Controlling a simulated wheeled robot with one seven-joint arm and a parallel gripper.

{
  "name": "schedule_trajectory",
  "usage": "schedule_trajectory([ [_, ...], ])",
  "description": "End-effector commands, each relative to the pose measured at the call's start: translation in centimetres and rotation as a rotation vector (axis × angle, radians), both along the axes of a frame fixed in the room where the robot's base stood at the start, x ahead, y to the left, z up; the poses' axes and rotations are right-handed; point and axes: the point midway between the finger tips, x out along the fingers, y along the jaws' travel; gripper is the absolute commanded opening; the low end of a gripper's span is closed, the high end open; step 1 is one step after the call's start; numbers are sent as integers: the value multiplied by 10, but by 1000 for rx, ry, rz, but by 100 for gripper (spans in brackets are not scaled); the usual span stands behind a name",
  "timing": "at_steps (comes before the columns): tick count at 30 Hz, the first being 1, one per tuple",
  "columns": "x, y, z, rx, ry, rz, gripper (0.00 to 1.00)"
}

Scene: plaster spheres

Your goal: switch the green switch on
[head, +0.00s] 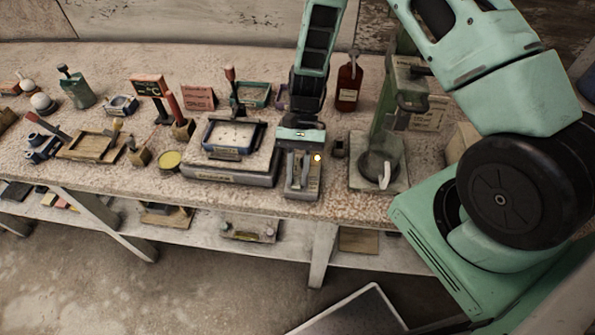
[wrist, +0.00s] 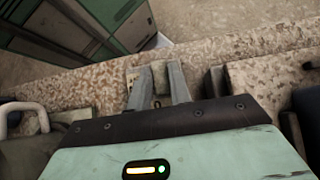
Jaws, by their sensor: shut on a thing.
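My gripper (head: 299,182) points down at a small grey switch box (head: 316,184) at the front edge of the bench. In the wrist view its two fingers (wrist: 160,78) close around a small pale piece on the box, which looks like the switch lever (wrist: 160,70). The fingers hide much of the lever, and I cannot tell its green colour or its position. A small round yellow light (head: 317,158) glows at the right side of the box.
A scale-like platform with a dark tray (head: 233,138) stands close left of the box. A green press stand on a grey base (head: 359,178) is close right. A brown bottle (head: 348,86) stands behind. Several tools fill the bench's left side.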

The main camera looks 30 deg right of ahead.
Motion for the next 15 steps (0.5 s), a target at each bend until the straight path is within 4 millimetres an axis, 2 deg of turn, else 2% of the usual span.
schedule_trajectory([
  [2, 1, 0, 0, 0, -1, -1, 0],
  [3, 1, 0, 0, -1, -2, -1, 28],
  [5, 1, 0, 0, -1, -2, -1, 42],
  [15, 2, -1, 2, -1, -3, -1, 42],
])
